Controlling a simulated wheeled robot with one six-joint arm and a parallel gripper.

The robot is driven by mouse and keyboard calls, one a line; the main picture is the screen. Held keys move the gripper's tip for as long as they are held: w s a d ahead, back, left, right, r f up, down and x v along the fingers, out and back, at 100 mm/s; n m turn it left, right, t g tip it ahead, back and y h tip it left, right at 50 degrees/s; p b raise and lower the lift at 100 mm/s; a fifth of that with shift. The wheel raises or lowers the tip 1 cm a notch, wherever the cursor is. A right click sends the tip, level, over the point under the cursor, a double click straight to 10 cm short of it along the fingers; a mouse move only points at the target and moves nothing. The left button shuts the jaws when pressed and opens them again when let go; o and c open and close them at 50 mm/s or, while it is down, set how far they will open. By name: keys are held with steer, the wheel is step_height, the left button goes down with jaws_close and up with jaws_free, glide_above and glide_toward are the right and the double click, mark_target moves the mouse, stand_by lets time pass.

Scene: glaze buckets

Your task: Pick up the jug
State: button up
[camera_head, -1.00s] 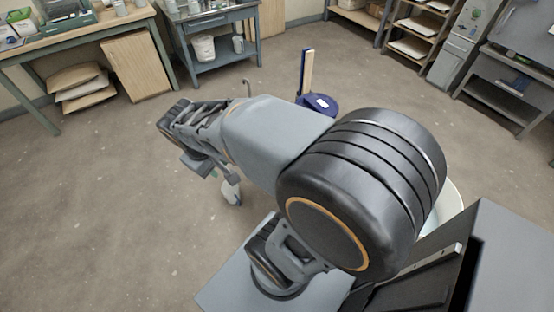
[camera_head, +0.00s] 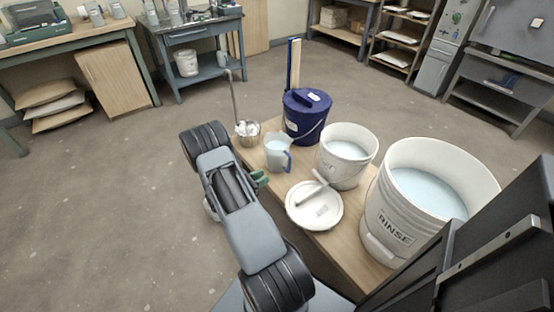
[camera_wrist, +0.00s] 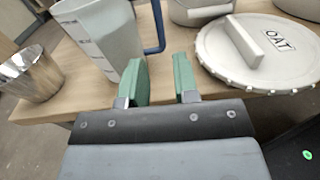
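The jug (camera_head: 277,152) is a pale, translucent measuring jug with a blue handle. It stands upright on a wooden bench top between the metal ladle cup and the white lid. In the wrist view the jug (camera_wrist: 100,38) is at the upper left, with its blue handle (camera_wrist: 158,25) to its right. My gripper (camera_wrist: 160,80) has two green fingers apart with an empty gap between them. The left finger overlaps the jug's lower right edge in the picture; I cannot tell if it touches. In the head view my gripper (camera_head: 259,180) is mostly hidden by my arm, just in front of the jug.
A white lid (camera_head: 314,206) marked OAT in the wrist view lies right of the jug. A blue lidded bucket (camera_head: 305,118), a white bucket (camera_head: 345,158) and a large RINSE bucket (camera_head: 392,228) stand behind and right. A metal ladle cup (camera_head: 247,132) stands left.

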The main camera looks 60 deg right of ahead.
mark_target(289, 165)
steer(key=x, duration=0.5)
steer(key=b+x, duration=0.1)
steer(key=x, duration=0.2)
steer(key=shift+d+f, duration=0.3)
steer(key=shift+f, duration=0.05)
steer(key=b+x, duration=0.1)
steer(key=x, duration=0.3)
steer(key=shift+w+d+f, duration=0.1)
steer(key=shift+w+f, duration=0.05)
steer(key=shift+d, duration=0.55)
jaws_close()
steer(key=shift+s+a+f, duration=0.1)
steer(key=shift+s, duration=0.2)
